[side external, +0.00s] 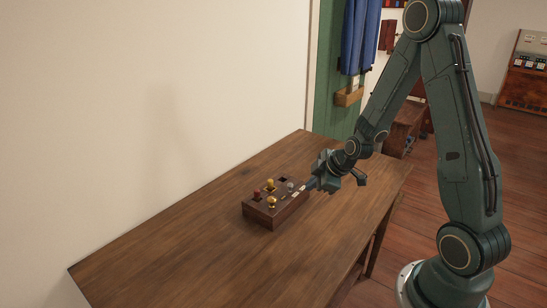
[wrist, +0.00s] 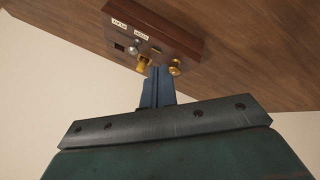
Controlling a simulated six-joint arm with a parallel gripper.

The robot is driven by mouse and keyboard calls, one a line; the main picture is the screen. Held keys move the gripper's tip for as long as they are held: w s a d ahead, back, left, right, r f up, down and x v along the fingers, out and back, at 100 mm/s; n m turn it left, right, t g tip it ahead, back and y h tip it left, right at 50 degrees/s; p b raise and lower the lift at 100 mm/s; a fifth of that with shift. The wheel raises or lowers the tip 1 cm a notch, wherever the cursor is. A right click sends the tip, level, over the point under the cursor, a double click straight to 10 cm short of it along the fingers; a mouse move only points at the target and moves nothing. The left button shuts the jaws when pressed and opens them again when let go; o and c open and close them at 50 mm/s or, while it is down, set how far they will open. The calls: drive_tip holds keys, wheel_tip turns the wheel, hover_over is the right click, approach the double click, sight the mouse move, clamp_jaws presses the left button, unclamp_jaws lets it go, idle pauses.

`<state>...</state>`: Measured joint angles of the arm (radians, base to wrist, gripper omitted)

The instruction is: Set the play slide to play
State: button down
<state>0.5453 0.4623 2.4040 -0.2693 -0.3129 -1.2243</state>
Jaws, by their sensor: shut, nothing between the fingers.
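A small dark wooden box (side external: 259,217) sits on the table with knobs on its top. In the side view I see a red knob (side external: 257,195), brass knobs (side external: 270,184) (side external: 271,202) and a grey knob (side external: 290,186). The wrist view shows the box (wrist: 180,35) with two pale labels (wrist: 119,22) (wrist: 142,37), too small to read surely, a silvery knob (wrist: 132,50) and brass knobs (wrist: 143,65) (wrist: 175,67). I cannot tell which is the play slide. My gripper (side external: 309,186) is shut and empty at the box's right side; its blue fingertips (wrist: 158,70) appear near the brass knobs.
The wooden table (side external: 180,255) is otherwise clear, with free room left of and in front of the box. A cream wall (side external: 130,120) runs along its far side. A blue cloth (side external: 358,40) hangs behind, and a wooden cabinet (side external: 523,85) stands far right.

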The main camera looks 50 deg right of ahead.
approach(287, 193)
drive_tip(key=a+f, duration=0.2)
drive_tip(key=f, duration=0.1)
drive_tip(key=shift+s+a+f, duration=0.15)
drive_tip(key=shift+s+a, duration=0.1)
drive_tip(key=shift+a, duration=0.05)
drive_tip(key=shift+w+d+f, duration=0.15)
drive_tip(key=shift+w+d, duration=0.75)
drive_tip(key=shift+w, duration=0.1)
drive_tip(key=shift+w+d, duration=0.55)
